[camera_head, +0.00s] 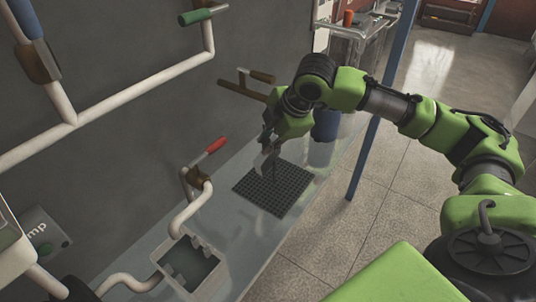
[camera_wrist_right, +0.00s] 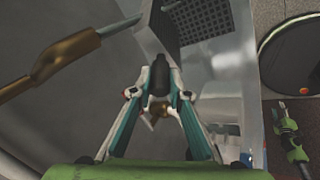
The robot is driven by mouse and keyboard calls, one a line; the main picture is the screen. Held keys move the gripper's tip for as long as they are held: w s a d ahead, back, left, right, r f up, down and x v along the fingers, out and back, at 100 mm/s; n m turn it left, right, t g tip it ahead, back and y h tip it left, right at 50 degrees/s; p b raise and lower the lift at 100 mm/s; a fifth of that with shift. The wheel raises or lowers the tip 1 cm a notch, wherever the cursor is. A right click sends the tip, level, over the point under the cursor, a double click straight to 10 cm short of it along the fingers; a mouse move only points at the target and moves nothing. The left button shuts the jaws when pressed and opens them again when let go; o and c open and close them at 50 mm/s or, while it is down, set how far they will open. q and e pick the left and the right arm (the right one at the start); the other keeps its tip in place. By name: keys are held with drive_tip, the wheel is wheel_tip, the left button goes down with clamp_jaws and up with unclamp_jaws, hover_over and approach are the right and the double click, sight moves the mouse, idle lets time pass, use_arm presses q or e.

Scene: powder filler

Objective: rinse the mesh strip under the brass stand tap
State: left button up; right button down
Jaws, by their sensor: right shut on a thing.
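A pale grey slab (camera_wrist_right: 153,35) shows just beyond the tips and may be the mesh strip; the grip is dark and hard to make out. The tap with a red handle (camera_head: 214,145) and brass body (camera_head: 197,177) stands left of the gripper, its pale spout curving down over a basin. A green and black part (camera_wrist_right: 289,137), perhaps my left gripper, shows small at the right.
The black grid mat (camera_head: 273,188) lies flat on the pale counter. An open white basin (camera_head: 214,277) stands under the spout. A brown-handled tap (camera_head: 245,89) projects from the wall behind the gripper. A blue post (camera_head: 372,140) stands at the counter's right side.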

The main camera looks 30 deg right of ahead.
drive_tip(key=s+a+p, duration=0.2)
drive_tip(key=s+a, duration=0.2)
drive_tip(key=s, duration=0.2)
drive_tip(key=shift+s+a+p, duration=0.2)
drive_tip(key=shift+a+p, duration=0.1)
drive_tip(key=shift+a, duration=0.05)
drive_tip(key=shift+r, duration=0.1)
idle(1.3)
